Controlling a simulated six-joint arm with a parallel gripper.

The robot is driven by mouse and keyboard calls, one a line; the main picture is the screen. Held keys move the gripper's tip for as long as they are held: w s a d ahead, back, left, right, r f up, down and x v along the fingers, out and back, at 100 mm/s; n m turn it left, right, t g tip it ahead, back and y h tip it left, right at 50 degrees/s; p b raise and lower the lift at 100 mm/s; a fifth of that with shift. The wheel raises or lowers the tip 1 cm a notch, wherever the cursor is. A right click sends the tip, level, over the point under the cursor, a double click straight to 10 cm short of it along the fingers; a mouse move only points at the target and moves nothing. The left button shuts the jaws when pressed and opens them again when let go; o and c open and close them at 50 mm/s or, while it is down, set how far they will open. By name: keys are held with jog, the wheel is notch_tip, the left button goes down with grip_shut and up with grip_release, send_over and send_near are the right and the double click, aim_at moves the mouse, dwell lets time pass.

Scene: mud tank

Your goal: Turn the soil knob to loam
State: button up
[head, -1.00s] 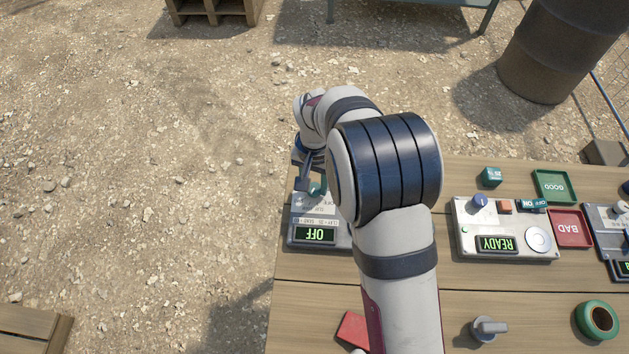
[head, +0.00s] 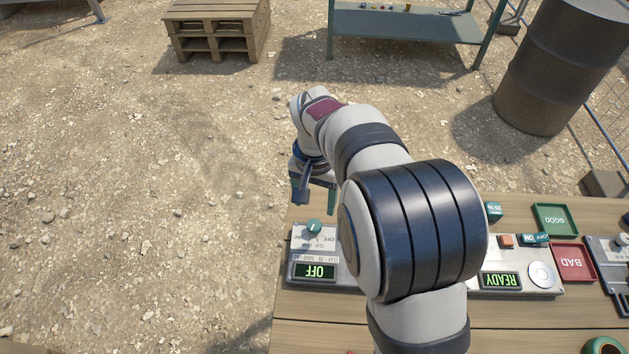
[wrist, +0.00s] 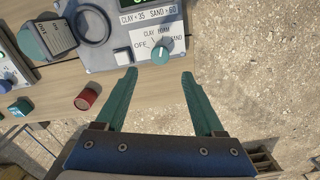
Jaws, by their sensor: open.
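The soil knob (head: 314,226) is a teal dial on a grey control box (head: 296,240) at the table's far left corner. The box's display (head: 315,271) reads OFF. In the wrist view the knob (wrist: 160,54) is ringed by OFF, CLAY, LOAM and SAND labels; its pointer is too small to read surely. My gripper (head: 315,192) is open and empty, just beyond the knob. In the wrist view my gripper's teal fingers (wrist: 157,78) are spread wide, their tips short of the knob and apart from it, with the knob in line with the gap.
In the wrist view a small red cylinder (wrist: 88,97) and a teal block (wrist: 20,107) lie on the table, and a dark ring (wrist: 92,24) is beside the dial. A READY panel (head: 511,281) and green and red trays (head: 574,262) are at right. My arm hides the table's middle.

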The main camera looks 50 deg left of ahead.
notch_tip(320, 180, up, 8)
dwell(0.4)
jog(key=w+d+r+m, duration=0.1)
jog(key=d+r+m, duration=0.2)
jog(key=d, duration=1)
jog(key=w+d+r+m, duration=0.1)
jog(key=d+r+m, duration=0.2)
jog(key=d, duration=1)
jog(key=s+d+f+m+y, duration=0.1)
jog(key=s+d+f+m, duration=0.3)
jog(key=s+d, duration=0.7)
jog(key=shift+s+f+m+y, duration=0.25)
jog(key=shift+m+y, duration=0.15)
jog(key=shift+m, duration=0.3)
